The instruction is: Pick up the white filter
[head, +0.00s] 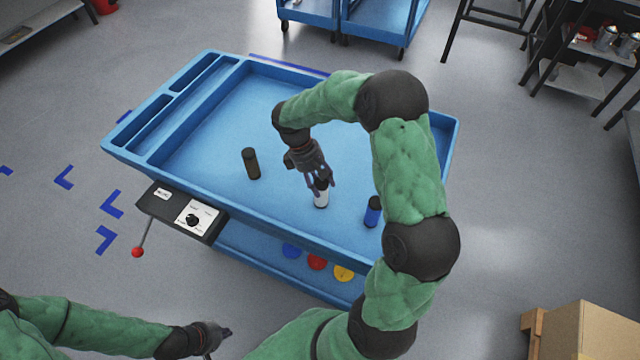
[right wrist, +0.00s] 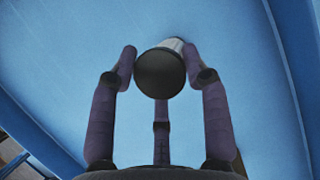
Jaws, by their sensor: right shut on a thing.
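The white filter (head: 321,198) stands upright on the blue cart top, with its dark upper end between the fingers of my right gripper (head: 319,180). In the right wrist view the filter's dark round end (right wrist: 160,73) faces the camera, with a bit of its white side behind it. The fingers of my right gripper (right wrist: 160,80) close around it from the sides, with one finger below. I cannot tell whether the filter touches the cart. My left gripper (head: 218,335) is low at the bottom left, away from the cart; its fingers are too small to read.
A black filter (head: 251,163) stands left of the white one and a blue filter (head: 373,212) stands to its right. The blue cart (head: 290,222) has a raised rim. A control box (head: 182,212) with a red-knobbed lever (head: 138,252) is on its left side.

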